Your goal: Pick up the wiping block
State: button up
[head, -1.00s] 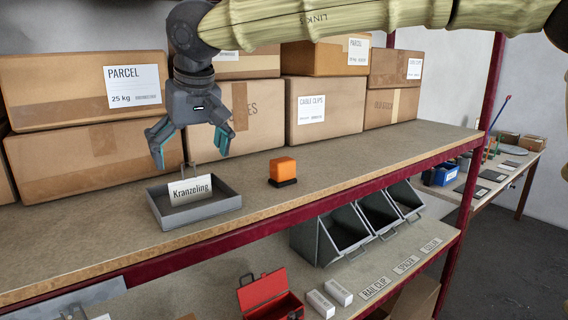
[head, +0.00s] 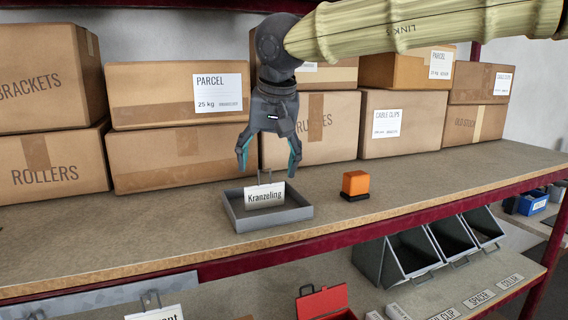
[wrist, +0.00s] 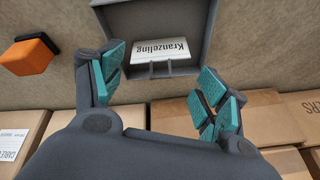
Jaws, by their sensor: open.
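The wiping block appears to be the orange block with a dark base (head: 355,184), standing upright on the upper shelf in the head view. In the wrist view the orange block (wrist: 30,55) lies at the left, outside the fingers. My gripper (head: 267,172) is open and empty, pointing down over the back of a grey tray, to the left of the block and apart from it. In the wrist view the teal finger pads of my gripper (wrist: 160,76) are spread wide, with nothing between them.
The shallow grey tray (head: 240,218) holds a card reading "Kranzeling" (head: 264,195). Cardboard boxes (head: 180,158) line the back of the shelf (head: 130,238). The shelf around the orange block is clear. Grey bins (head: 412,252) and a red box (head: 322,302) are on the level below.

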aim_at(356, 183)
jog(key=k, duration=0.5)
jog(key=z, duration=2.05)
jog(key=i, duration=1.65)
jog(key=u, duration=2.65)
